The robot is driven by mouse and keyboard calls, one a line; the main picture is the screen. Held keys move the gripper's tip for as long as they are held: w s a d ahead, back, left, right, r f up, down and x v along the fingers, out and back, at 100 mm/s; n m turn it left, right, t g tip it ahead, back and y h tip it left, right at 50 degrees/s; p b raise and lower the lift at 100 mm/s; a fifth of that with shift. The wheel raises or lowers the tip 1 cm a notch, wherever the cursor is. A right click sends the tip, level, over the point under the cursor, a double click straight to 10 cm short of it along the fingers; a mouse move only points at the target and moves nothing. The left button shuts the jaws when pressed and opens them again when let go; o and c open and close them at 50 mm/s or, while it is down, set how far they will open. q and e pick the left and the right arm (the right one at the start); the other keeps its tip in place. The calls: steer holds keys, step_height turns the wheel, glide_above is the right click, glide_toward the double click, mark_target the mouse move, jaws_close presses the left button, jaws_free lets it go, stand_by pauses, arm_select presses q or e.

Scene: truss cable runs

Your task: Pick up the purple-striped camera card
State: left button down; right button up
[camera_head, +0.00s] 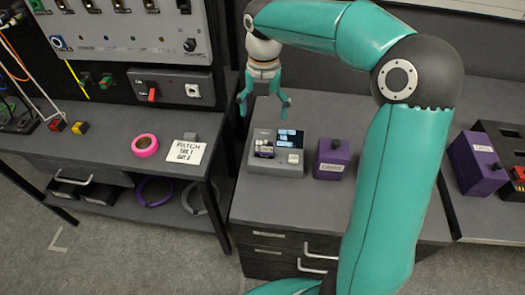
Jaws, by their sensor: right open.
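A small dark card with a purple stripe (264,151) sits at the left part of a grey card reader (274,168), beside its lit screen (289,139). I take it for the purple-striped camera card; its label is too small to read. My right gripper (265,110) is open and empty, its fingers spread and pointing down, behind and above the reader. It appears apart from the card. My left gripper is not in view.
A purple battery-like block (331,159) stands close right of the reader. Another purple block (477,163) is at the far right. A left bench holds pink tape (145,146) and a note card (187,151). My right arm hides much of the cabinet's right side.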

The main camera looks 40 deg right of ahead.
mark_target(265, 141)
steer(key=f, duration=1)
steer(key=shift+s+d, duration=0.1)
steer(key=shift+d, duration=0.1)
steer(key=shift+a+f, duration=0.1)
steer(key=shift+f, duration=2.5)
steer(key=c, duration=1.4)
steer(key=shift+r, duration=0.2)
